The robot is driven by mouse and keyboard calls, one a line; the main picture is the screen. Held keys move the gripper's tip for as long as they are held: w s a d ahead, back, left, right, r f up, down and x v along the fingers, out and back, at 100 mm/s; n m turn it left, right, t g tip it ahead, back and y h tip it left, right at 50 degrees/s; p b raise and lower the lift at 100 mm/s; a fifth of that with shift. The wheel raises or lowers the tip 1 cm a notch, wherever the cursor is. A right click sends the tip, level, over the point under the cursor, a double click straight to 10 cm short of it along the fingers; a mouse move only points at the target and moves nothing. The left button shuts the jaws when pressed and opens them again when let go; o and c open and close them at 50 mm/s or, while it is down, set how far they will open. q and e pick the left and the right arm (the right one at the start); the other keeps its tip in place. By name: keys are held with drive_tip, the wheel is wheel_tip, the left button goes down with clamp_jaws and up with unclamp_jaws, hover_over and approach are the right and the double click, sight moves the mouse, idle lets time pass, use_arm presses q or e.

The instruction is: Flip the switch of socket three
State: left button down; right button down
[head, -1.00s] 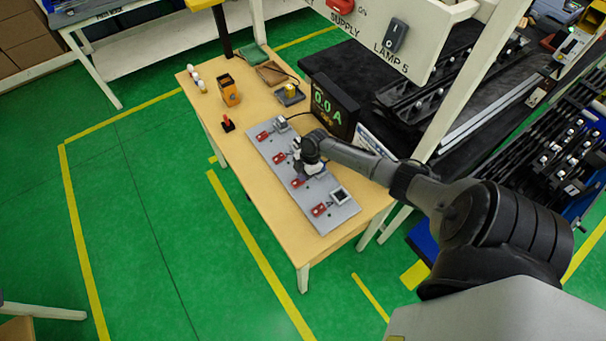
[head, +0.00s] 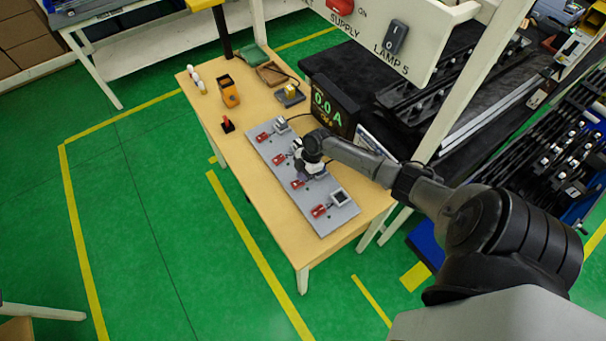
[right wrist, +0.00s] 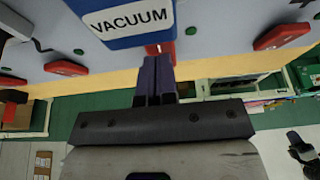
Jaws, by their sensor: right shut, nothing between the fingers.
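The grey socket panel (head: 325,222) lies on the wooden table with a row of red switches. In the head view, the third red switch from the far end (head: 297,184) shows just left of my right gripper (head: 304,172). My gripper is low over the middle of the panel and hides part of it. In the right wrist view, my right gripper (right wrist: 154,62) is shut and empty. Its fingertips are at a red part (right wrist: 160,49) just below a blue and white block marked VACUUM (right wrist: 128,22); contact is unclear. My left gripper is out of view.
A display reading 0.0 A (head: 333,103) stands beside the panel. An orange box (head: 228,91), a red-topped black piece (head: 227,123) and small trays are farther back on the table (head: 228,152). A white-framed rack stands to the right. The table's near left is bare.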

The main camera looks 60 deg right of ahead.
idle(0.3)
drive_tip(key=p+v, duration=0.3)
drive_tip(key=v, duration=0.1)
drive_tip(key=shift+w+a+r, duration=0.1)
drive_tip(key=shift+a+r, duration=0.05)
drive_tip(key=shift+a, duration=0.15)
drive_tip(key=d+b+v, duration=0.1)
drive_tip(key=v, duration=0.9)
drive_tip(key=shift+s+f, duration=0.35)
drive_tip(key=shift+s, duration=0.05)
drive_tip(key=shift+d, duration=0.15)
